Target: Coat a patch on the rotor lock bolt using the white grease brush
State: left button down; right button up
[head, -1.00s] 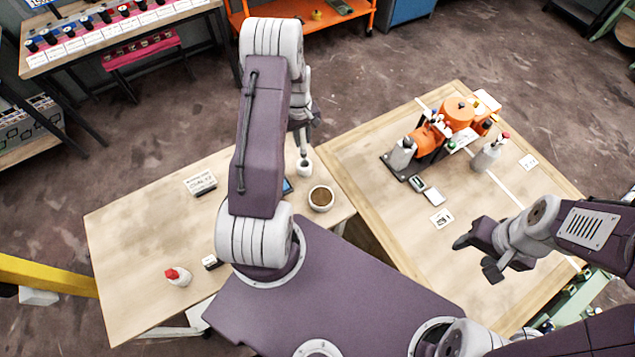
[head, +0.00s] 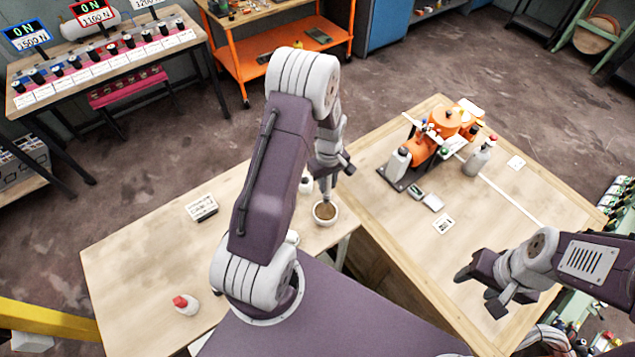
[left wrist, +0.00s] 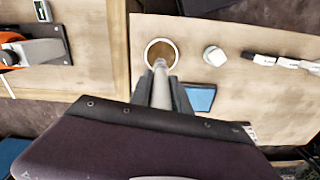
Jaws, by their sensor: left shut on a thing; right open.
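My left gripper (head: 334,166) is shut on a pale brush handle that points down at a small white bowl (head: 331,221) with brown contents. In the left wrist view the brush (left wrist: 160,88) runs from between the fingers, and its tip overlaps the bowl (left wrist: 151,45). Whether the tip touches the contents cannot be told. The orange rotor assembly (head: 446,122) stands on a dark base on the right table; the lock bolt cannot be made out. My right gripper (head: 480,292) is open and empty at the right table's near side.
Grey bottles (head: 477,158) stand by the assembly, with small cards and gauges in front. A white bottle with a red cap (head: 186,305) and a label block (head: 201,207) are on the left table. A white cup (left wrist: 214,55) stands beside the bowl.

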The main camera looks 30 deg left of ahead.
aim_at(326, 195)
pick_arm(q)
jog(key=shift+w+f, duration=0.3)
jog(key=shift+a+f+b, duration=0.1)
jog(key=shift+f+b, duration=0.15)
jog(key=shift+b, duration=0.1)
jog(key=f+b, duration=0.1)
jog(key=s+f+b, duration=0.1)
jog(key=shift+s+f+b, duration=0.2)
jog(key=shift+f+b, duration=0.1)
jog(key=shift+b, duration=0.05)
jog(key=shift+w+f+b, duration=0.15)
jog(key=shift+f+b, duration=0.25)
jog(key=shift+f, duration=0.15)
jog(key=shift+w+f+b, duration=0.15)
jog(key=shift+f+b, duration=0.25)
jog(key=shift+f, duration=0.1)
jog(key=shift+w+f, duration=0.15)
jog(key=shift+f, duration=0.05)
jog(key=shift+s+r, duration=0.2)
jog(key=shift+s, duration=0.05)
pick_arm(e)
jog(key=f, duration=0.5)
jog(key=shift+s+a, duration=0.1)
jog(key=shift+s, duration=0.1)
pick_arm(q)
jog(key=shift+w+f, duration=0.1)
jog(key=shift+w, duration=0.05)
pick_arm(e)
jog(key=shift+w, duration=0.15)
